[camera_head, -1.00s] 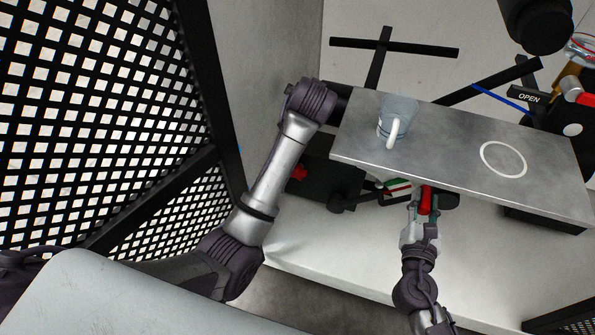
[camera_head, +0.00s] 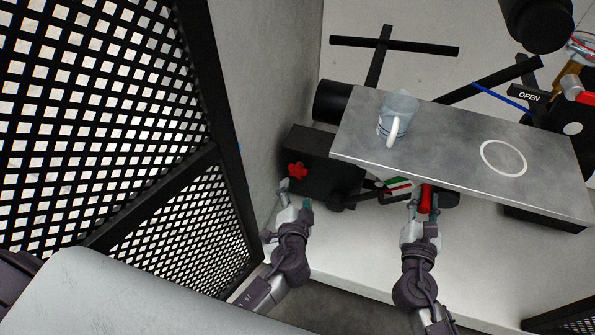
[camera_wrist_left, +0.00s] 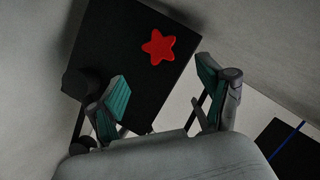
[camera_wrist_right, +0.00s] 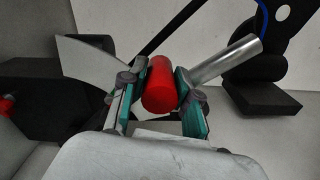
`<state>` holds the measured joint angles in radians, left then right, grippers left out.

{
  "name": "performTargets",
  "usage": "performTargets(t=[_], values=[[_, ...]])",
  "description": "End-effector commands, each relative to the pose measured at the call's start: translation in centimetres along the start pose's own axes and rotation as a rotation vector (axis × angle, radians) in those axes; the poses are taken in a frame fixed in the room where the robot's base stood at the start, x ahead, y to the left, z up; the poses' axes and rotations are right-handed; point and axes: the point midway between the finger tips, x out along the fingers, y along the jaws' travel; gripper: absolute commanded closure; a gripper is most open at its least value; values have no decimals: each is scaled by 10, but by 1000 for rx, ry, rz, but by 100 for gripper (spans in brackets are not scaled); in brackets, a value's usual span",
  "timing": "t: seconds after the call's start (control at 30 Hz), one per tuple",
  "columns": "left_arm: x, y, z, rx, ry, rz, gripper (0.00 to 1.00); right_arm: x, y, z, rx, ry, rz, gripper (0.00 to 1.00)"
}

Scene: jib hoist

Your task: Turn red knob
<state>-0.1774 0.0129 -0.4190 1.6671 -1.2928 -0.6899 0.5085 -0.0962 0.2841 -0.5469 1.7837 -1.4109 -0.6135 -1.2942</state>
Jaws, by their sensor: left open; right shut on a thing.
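The red star-shaped knob (camera_head: 297,170) sits on a black box (camera_head: 325,178) under the left end of the metal shelf. It also shows in the left wrist view (camera_wrist_left: 158,46), on the black box face. My left gripper (camera_head: 294,193) is open and empty, just in front of the knob and apart from it. My right gripper (camera_head: 424,208) is shut on a red cylindrical handle (camera_wrist_right: 159,85) below the shelf's front edge. The handle lies between both green finger pads in the right wrist view.
The metal shelf (camera_head: 455,150) overhangs the box and holds a clear mug (camera_head: 398,115) and a white ring mark. A black perforated panel (camera_head: 100,110) stands at the left.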

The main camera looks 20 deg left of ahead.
Motion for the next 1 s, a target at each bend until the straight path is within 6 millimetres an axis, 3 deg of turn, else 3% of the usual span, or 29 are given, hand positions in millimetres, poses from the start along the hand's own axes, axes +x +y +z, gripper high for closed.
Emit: performTargets(t=[0.2,0.43,0.6,0.9,1.0], values=[[47,-1,0,1,-1,-3,21,-2,-1,-6,-4,12,-1,100],[84,-1,0,1,-1,-3,21,-2,-1,-6,-4,12,-1,100],[95,-1,1,0,-2,-1,21,-2,-1,-6,-4,12,-1,100],[97,-1,1,-1,-2,-1,21,-2,-1,-6,-4,12,-1,100],[97,-1,1,-1,-2,-1,38,-2,-1,-6,-4,12,-1,100]])
